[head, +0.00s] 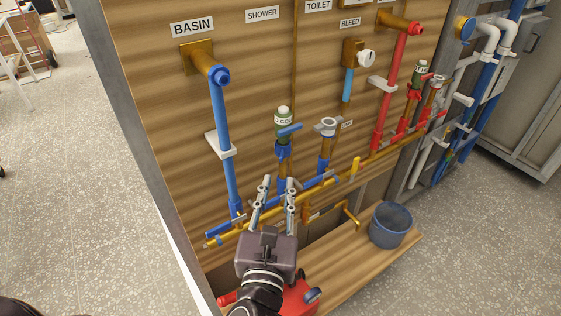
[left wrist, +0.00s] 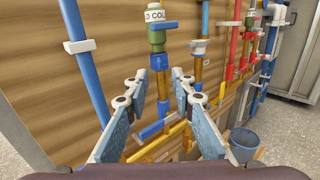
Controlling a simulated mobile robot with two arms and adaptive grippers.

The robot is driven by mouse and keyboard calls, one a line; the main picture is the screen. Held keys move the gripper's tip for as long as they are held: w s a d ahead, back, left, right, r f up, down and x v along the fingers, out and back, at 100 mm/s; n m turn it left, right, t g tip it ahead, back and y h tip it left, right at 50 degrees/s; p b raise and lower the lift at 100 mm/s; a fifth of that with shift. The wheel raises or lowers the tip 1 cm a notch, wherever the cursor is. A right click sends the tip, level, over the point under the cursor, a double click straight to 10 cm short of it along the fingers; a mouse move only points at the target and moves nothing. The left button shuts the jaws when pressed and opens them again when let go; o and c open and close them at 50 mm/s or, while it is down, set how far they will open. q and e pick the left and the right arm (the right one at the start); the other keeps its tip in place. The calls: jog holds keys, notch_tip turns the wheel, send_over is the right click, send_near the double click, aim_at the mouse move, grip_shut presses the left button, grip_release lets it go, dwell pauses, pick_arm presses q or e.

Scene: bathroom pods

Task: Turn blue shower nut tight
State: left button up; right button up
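A blue nut (head: 283,151) sits on the upright pipe just below a green valve (head: 283,120) with a blue lever. I take it as the shower nut, though the label does not make this certain. It also shows in the left wrist view (left wrist: 158,62). My left gripper (head: 278,184) is open and empty, in front of the board and below the nut in the head view. In the left wrist view its two fingers (left wrist: 160,82) spread on either side of the pipe, apart from the nut. I cannot see whether the nut is tight. My right gripper is not in view.
A blue basin pipe (head: 226,145) stands to the left and a second valve pipe (head: 326,145) to the right. A brass pipe (head: 325,184) runs across below. A blue bucket (head: 390,226) and a red object (head: 299,297) are on the wooden ledge (head: 350,263).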

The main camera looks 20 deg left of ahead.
aim_at(281, 160)
pick_arm(q)
jog(key=shift+n, duration=0.3)
jog(key=p+x, duration=0.2)
jog(key=x, duration=0.5)
jog(key=shift+w+a, duration=0.15)
jog(key=shift+w, duration=0.05)
jog(key=shift+w+f, duration=0.1)
jog(key=shift+w, duration=0.05)
jog(key=shift+c, duration=0.3)
grip_shut()
